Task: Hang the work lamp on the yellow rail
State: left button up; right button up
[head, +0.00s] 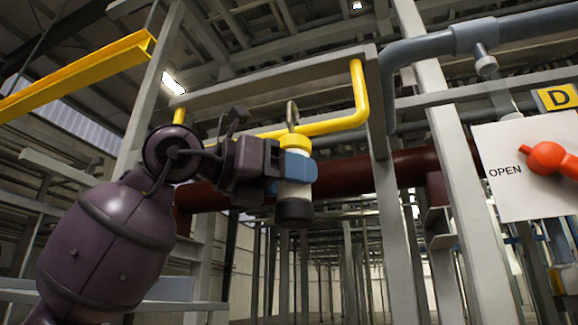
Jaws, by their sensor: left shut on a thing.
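My left gripper (292,166) is shut on the work lamp (294,192), a white cylinder with a yellow collar, a black lower end and a metal hook on top. The lamp is upright in the middle of the head view. The yellow rail (335,124) is a bent pipe running across behind it, turning up at its right end to a grey beam. The lamp's hook (291,112) overlaps the rail in the picture; I cannot tell whether it is over the rail or only in front of it. My right gripper is not in view.
A grey beam (270,80) runs above the rail, with a grey post (390,200) to the right. A dark red pipe (345,177) passes behind the lamp. A white panel (515,195) with a red handle (552,160) is at right. A yellow girder (80,75) is upper left.

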pick_arm(q)
jog(key=shift+w+d+f, duration=0.15)
jog(key=shift+w+f, duration=0.25)
jog(key=shift+w, duration=0.1)
jog(key=shift+w+d+f+b, duration=0.1)
jog(key=shift+w+f+b, duration=0.1)
jog(key=shift+f+b, duration=0.7)
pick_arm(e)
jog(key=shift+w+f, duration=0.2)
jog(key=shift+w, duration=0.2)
pick_arm(q)
jog(key=o, duration=1.1)
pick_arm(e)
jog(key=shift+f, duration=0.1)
